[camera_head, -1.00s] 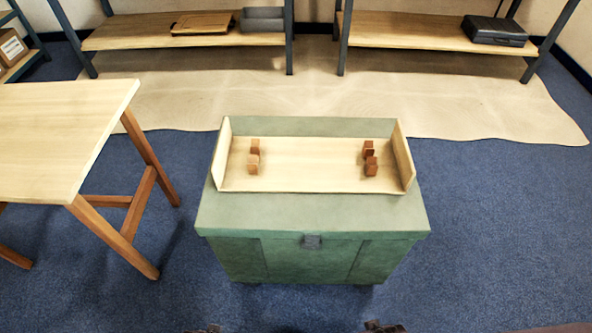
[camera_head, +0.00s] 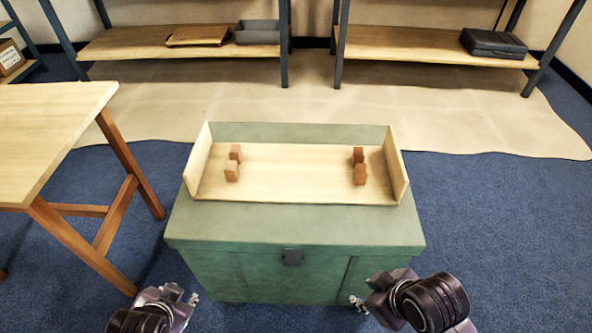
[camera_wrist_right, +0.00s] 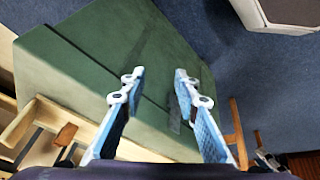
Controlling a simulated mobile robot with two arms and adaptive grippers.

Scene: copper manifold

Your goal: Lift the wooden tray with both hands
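The wooden tray (camera_head: 295,188) lies flat on top of a green chest, with raised walls at its left and right ends. Several small reddish-brown blocks stand inside it, a pair near each end. Part of the tray (camera_wrist_right: 40,113) also shows at the lower left in the right wrist view. My left gripper (camera_head: 182,293) is low in front of the chest's left side, apart from the tray; its tips look spread and empty. My right gripper (camera_head: 364,291) is low in front of the chest's right side. Its fingers (camera_wrist_right: 157,86) are open and empty in the right wrist view.
A wooden table (camera_head: 45,135) stands close at the left. Shelves (camera_head: 430,45) with a dark case (camera_head: 493,44) are at the back. The blue floor (camera_head: 500,220) right of the chest is clear.

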